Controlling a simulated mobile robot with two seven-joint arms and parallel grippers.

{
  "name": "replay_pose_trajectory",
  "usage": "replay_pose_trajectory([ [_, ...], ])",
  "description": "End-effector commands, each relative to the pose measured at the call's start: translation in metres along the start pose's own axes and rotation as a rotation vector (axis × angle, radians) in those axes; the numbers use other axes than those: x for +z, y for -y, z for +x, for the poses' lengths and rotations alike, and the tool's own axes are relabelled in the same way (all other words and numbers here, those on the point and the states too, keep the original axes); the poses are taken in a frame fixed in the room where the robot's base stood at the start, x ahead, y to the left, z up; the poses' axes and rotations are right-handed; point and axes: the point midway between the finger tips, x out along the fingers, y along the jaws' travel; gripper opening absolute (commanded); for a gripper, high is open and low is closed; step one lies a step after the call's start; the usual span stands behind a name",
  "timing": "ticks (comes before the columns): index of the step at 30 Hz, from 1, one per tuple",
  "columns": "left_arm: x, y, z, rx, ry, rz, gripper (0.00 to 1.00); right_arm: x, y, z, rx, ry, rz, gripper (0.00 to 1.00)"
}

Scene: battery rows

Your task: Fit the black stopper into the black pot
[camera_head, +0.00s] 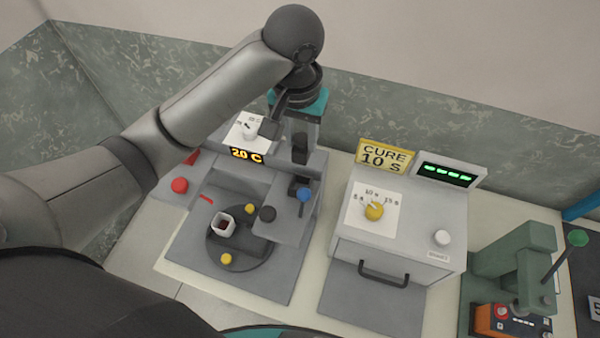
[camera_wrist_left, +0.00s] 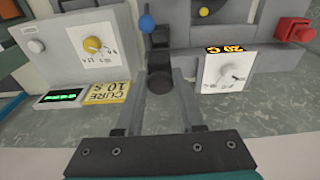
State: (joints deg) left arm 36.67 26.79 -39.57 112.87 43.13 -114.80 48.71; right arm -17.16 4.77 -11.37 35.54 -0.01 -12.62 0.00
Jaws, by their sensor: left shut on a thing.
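My left gripper (camera_head: 296,130) reaches over the back of the grey machine with the "20 C" display. In the left wrist view its two fingers (camera_wrist_left: 162,80) are on either side of a short black cylinder, which I take to be the black stopper (camera_wrist_left: 160,83). The gripper is shut on it. In the head view a black upright piece shows just below the gripper; its contact with the gripper is unclear. My right gripper is not in view.
A blue ball (camera_head: 304,195) is near the gripper. The "CURE 10 S" box (camera_head: 400,220) stands right, and a green press (camera_head: 515,265) farther right. A red button (camera_head: 180,185) is left.

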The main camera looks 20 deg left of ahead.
Motion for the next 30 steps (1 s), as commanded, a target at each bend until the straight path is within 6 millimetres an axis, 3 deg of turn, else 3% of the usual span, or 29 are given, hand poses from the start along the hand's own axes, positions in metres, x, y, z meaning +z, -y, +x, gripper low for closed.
replay_pose_trajectory([
  [13,0.010,0.001,0.069,-0.003,0.005,-0.001,0.00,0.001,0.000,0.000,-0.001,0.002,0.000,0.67],
  [19,0.011,0.001,0.085,-0.003,0.003,0.000,0.00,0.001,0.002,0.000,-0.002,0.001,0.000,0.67],
  [25,0.015,0.001,0.114,-0.003,0.005,0.000,0.00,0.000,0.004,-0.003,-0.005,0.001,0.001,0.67],
  [30,0.015,0.001,0.123,-0.002,0.001,0.000,0.00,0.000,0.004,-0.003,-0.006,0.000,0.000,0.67],
])
